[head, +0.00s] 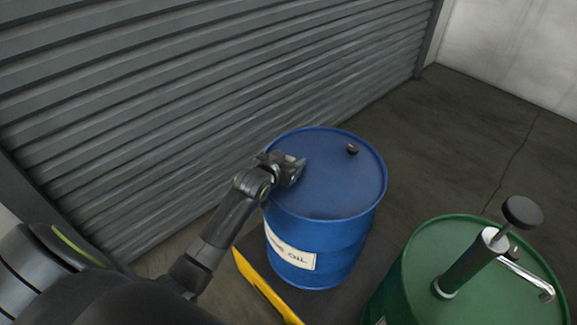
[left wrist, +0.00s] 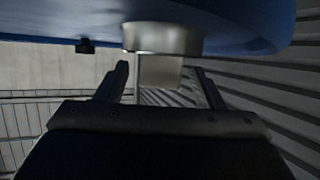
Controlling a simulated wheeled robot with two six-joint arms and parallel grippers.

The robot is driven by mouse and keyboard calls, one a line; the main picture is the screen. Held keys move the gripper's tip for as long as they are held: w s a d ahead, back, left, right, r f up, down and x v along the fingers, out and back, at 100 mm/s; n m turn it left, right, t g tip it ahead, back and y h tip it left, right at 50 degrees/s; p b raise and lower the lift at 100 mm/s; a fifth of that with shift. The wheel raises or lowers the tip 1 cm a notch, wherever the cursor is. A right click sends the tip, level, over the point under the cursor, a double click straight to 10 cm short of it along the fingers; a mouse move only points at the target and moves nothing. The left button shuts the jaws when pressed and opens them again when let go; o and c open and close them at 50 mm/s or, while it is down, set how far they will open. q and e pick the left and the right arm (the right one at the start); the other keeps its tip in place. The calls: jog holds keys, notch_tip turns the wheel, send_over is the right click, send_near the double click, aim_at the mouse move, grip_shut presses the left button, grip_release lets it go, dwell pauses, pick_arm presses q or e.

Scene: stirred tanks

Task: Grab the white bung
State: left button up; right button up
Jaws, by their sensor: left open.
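The white bung (left wrist: 162,40) is a pale round plug with a square grip, on the top of the blue drum (head: 330,190). In the head view only a small pale bit of it (head: 291,159) shows at my left gripper (head: 293,167), near the drum's left rim. In the left wrist view my left gripper (left wrist: 160,80) is open. Its fingers appear on either side of the square grip, with a gap on both sides, and nothing is clamped. My right gripper is not in view.
A dark bung (head: 352,149) sits on the blue drum's far side. A green drum (head: 425,265) with a hand pump (head: 470,262) stands at the lower right. A yellow edge (head: 262,290) lies in front. A grey shutter (head: 200,90) rises behind.

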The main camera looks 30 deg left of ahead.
pick_arm(q)
jog(key=shift+w+f, duration=0.1)
jog(key=shift+w, duration=0.15)
jog(key=c, duration=1.1)
